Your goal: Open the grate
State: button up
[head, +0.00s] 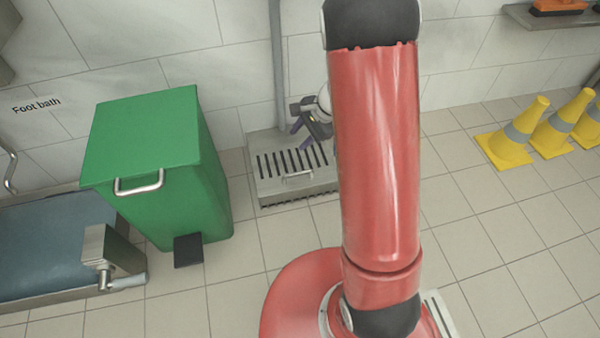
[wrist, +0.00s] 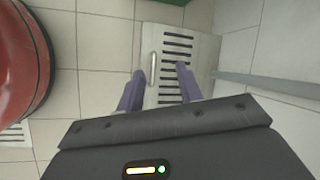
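The grate (head: 287,163) is a light grey, slotted cover with a metal handle (head: 298,178) near its front edge, on a low box on the floor by the wall. It looks closed. In the wrist view the grate (wrist: 178,70) lies beyond my fingers, with its handle (wrist: 153,67) upright in the picture, ahead of the gap between them. My gripper (head: 308,138) is above the back right part of the grate in the head view. In the wrist view my gripper (wrist: 158,82) has its two purple fingers apart, with nothing held between them.
A green pedal bin (head: 150,150) stands left of the grate. A grey pipe (head: 277,65) rises behind it, and also shows in the wrist view (wrist: 265,83). A foot bath (head: 45,245) is at far left. Yellow cones (head: 508,145) stand at right. The tiled floor in front is clear.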

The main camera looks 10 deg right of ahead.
aim_at(298, 172)
jog(key=w+f+m+b, duration=0.1)
jog(key=f, duration=0.5)
jog(key=w+f+m+b, duration=0.1)
jog(key=f, duration=0.6)
jog(key=w+d+f+m+b, duration=0.1)
jog(key=f+m, duration=0.1)
jog(key=f, duration=0.5)
jog(key=shift+w+d+f+h, duration=0.1)
jog(key=shift+w+f+h, duration=0.05)
jog(key=shift+h, duration=0.15)
jog(key=shift+w+a+f, duration=0.15)
jog(key=shift+a+f, duration=0.15)
jog(key=shift+f, duration=0.3)
grip_shut()
